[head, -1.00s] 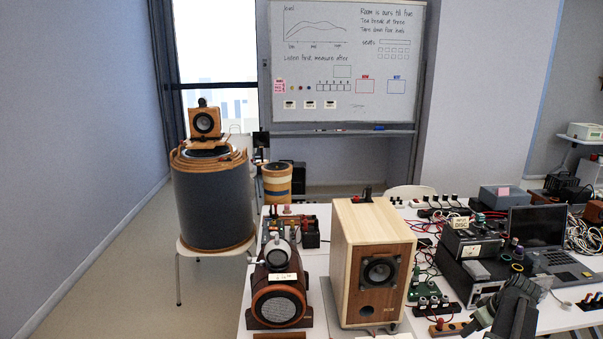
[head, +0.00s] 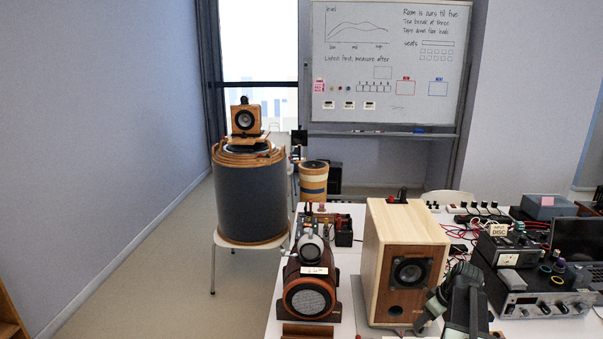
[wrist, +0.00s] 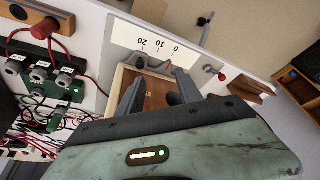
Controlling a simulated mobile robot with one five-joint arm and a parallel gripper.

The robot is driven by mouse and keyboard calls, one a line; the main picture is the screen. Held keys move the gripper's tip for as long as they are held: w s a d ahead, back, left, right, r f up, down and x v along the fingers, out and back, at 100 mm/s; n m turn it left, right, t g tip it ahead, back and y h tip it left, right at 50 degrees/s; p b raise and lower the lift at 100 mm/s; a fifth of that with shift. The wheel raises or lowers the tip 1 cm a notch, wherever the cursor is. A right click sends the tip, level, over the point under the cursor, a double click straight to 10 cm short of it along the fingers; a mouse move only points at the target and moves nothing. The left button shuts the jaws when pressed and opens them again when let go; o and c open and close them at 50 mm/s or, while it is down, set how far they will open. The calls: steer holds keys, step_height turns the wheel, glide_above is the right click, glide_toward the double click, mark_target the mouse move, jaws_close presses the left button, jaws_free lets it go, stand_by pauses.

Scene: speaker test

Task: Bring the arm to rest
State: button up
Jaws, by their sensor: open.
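My gripper (wrist: 157,88) shows in the wrist view with its two dark fingers apart. A brown wooden surface (wrist: 158,92) with a pale edge shows between and beyond them; I cannot tell whether they touch it. No held object shows. In the head view my dark arm (head: 462,302) is at the bottom right, in front of the lower right edge of a wooden box speaker (head: 378,255). The fingertips cannot be made out there.
The white table (head: 345,285) holds a dark red round-fronted speaker (head: 309,298), and amplifiers (head: 540,300) and cables crowd its right. A large grey drum (head: 250,205) stands on a white chair. The floor (head: 165,290) at left is clear. A scale card (wrist: 155,45) lies near the fingers.

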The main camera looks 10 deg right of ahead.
steer(key=w+a+n+g, duration=0.1)
steer(key=w+a+n, duration=0.15)
steer(key=a, duration=1.05)
steer(key=w+a+n+g, duration=0.1)
steer(key=w+a, duration=0.3)
steer(key=a, duration=0.8)
steer(key=s+a+f+g, duration=0.1)
steer(key=s+a, duration=0.3)
steer(key=a, duration=1)
steer(key=s+m, duration=0.1)
steer(key=m, duration=0.1)
steer(key=s+m, duration=0.2)
steer(key=m, duration=0.1)
steer(key=s+a+m+g+h, duration=0.1)
steer(key=m, duration=0.1)
steer(key=shift+s+f, duration=0.3)
steer(key=shift+s, duration=0.1)
